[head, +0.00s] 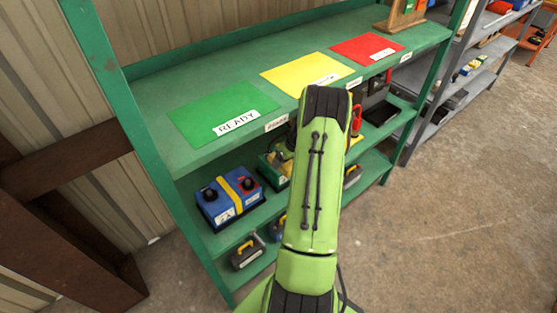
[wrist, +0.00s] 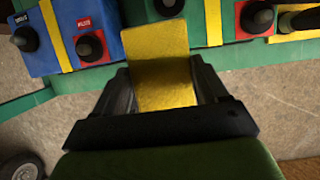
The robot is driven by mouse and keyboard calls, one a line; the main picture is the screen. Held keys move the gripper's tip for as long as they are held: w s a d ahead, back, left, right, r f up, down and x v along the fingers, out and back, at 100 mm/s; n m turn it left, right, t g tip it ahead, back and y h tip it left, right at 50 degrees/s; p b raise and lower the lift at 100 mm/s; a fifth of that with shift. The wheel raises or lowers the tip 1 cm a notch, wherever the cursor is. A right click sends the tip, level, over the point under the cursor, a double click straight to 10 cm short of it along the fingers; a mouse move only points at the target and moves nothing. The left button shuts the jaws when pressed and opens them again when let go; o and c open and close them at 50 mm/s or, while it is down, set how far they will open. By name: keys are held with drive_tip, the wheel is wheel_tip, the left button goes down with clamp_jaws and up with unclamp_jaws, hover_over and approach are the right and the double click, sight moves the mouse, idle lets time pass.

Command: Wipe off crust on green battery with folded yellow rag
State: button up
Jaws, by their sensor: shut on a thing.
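My gripper (wrist: 163,80) is shut on the folded yellow rag (wrist: 160,48), which sticks out beyond the fingers. In the wrist view the green battery (wrist: 228,45) lies behind the rag, with a dark terminal, a yellow strap and a red-collared terminal along its top. The rag covers part of its front; I cannot tell whether they touch. No crust can be made out. In the head view the green battery (head: 268,171) shows only partly on the middle shelf, left of my arm, which hides my gripper and the rag.
A blue battery (head: 229,200) with a yellow strap stands left of the green one; it also shows in the wrist view (wrist: 70,30). Green, yellow and red mats lie on the top shelf (head: 180,155). Dark yellow-handled items (head: 247,252) sit on the lower shelf. Concrete floor (head: 450,220) is open at right.

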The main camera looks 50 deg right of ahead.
drive_tip(key=shift+w+d+f+b, duration=0.2)
drive_tip(key=shift+d+f+b, duration=0.05)
drive_tip(key=shift+f+b, duration=0.5)
drive_tip(key=shift+w+d+f+b, duration=0.15)
drive_tip(key=shift+d+f+b, duration=0.1)
drive_tip(key=shift+f+b, duration=0.45)
drive_tip(key=shift+w+d+f+b, duration=0.25)
drive_tip(key=shift+f+b, duration=0.35)
drive_tip(key=shift+f, duration=0.2)
drive_tip(key=shift+s+a+f, duration=0.15)
drive_tip(key=shift+s+f, duration=0.05)
drive_tip(key=shift+f+b, duration=0.65)
drive_tip(key=shift+f, duration=0.2)
